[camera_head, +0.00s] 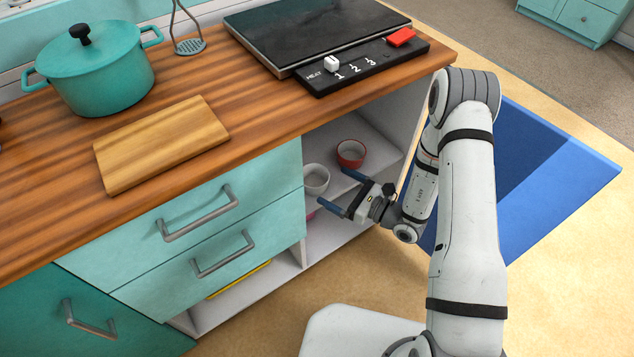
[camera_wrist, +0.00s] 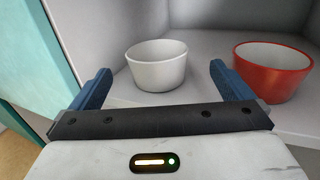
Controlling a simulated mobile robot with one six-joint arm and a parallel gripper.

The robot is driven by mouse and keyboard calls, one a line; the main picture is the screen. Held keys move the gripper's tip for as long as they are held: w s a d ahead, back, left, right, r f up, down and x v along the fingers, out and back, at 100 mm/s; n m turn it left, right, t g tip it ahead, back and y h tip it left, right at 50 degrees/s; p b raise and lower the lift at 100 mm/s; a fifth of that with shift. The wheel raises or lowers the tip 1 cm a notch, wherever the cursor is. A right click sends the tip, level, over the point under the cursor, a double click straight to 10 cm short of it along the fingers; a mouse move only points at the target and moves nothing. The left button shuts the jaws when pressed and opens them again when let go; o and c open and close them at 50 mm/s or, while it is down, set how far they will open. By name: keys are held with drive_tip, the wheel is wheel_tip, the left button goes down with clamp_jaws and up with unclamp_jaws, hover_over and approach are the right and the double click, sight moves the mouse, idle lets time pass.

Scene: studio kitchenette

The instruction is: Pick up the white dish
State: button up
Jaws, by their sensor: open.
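The white dish (camera_head: 316,178) is a small round bowl standing upright on a shelf in the open cabinet under the counter. In the wrist view the white dish (camera_wrist: 157,66) lies ahead of my gripper, between the lines of its two fingers. My gripper (camera_head: 335,191) is at the front of the cabinet opening, with its blue fingers spread apart and nothing between them. The fingers also show in the wrist view (camera_wrist: 158,84), the right one near the dish's right side. I cannot tell whether it touches the dish.
A red bowl (camera_head: 351,153) stands just right of the white dish, and in the wrist view the red bowl (camera_wrist: 272,72) is close to my right finger. The drawer fronts (camera_head: 205,245) are left of the opening. The wooden counter (camera_head: 270,105) is above the shelf.

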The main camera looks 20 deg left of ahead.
sight(327, 183)
drive_tip(key=b+x, duration=0.1)
drive_tip(key=x, duration=0.4)
drive_tip(key=shift+s+a+f+b, duration=0.1)
drive_tip(key=shift+s+a+b, duration=0.05)
drive_tip(key=shift+a+b, duration=0.2)
drive_tip(key=shift+a, duration=0.35)
drive_tip(key=c, duration=1.1)
